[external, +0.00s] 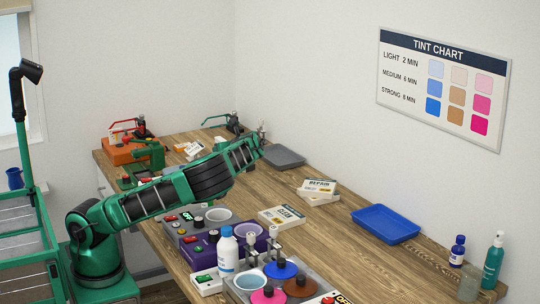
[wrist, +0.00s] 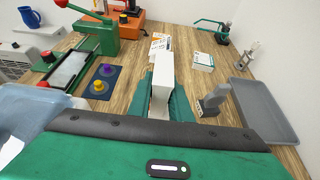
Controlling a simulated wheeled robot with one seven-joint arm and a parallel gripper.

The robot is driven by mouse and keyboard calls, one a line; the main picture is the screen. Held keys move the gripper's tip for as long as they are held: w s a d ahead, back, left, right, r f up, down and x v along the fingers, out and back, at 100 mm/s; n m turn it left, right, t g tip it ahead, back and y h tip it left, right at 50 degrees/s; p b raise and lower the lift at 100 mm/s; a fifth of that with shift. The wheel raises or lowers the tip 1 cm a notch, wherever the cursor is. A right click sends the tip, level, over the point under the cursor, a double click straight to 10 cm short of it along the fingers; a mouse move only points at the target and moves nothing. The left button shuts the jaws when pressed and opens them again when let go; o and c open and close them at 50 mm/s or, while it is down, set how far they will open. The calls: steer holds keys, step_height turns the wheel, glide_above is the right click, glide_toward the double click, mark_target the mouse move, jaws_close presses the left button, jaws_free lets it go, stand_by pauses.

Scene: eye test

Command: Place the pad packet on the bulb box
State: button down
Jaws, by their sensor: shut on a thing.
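My gripper (wrist: 162,88) is shut on a narrow white packet (wrist: 163,76), seen edge-on between its green fingers in the wrist view. Its label does not show, so I cannot confirm that it is the pad packet. In the external view my forearm hides the gripper and what it holds. Beyond the held packet lie small white-and-orange boxes (wrist: 157,44), and a white box with a printed label (wrist: 203,60) lies to the right. The small boxes also show in the external view (external: 190,149). I cannot read which one is the bulb box.
A grey tray (wrist: 268,118) and a small grey object (wrist: 214,100) are on the right. A green press (wrist: 90,42) and an orange machine (wrist: 125,25) stand left and behind. Larger labelled boxes (external: 318,187) and a blue tray (external: 386,224) lie further along the bench.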

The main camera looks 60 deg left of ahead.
steer(key=shift+f, duration=0.2)
steer(key=c, duration=1.6)
jaws_free()
steer(key=shift+f, duration=0.1)
steer(key=v, duration=1.2)
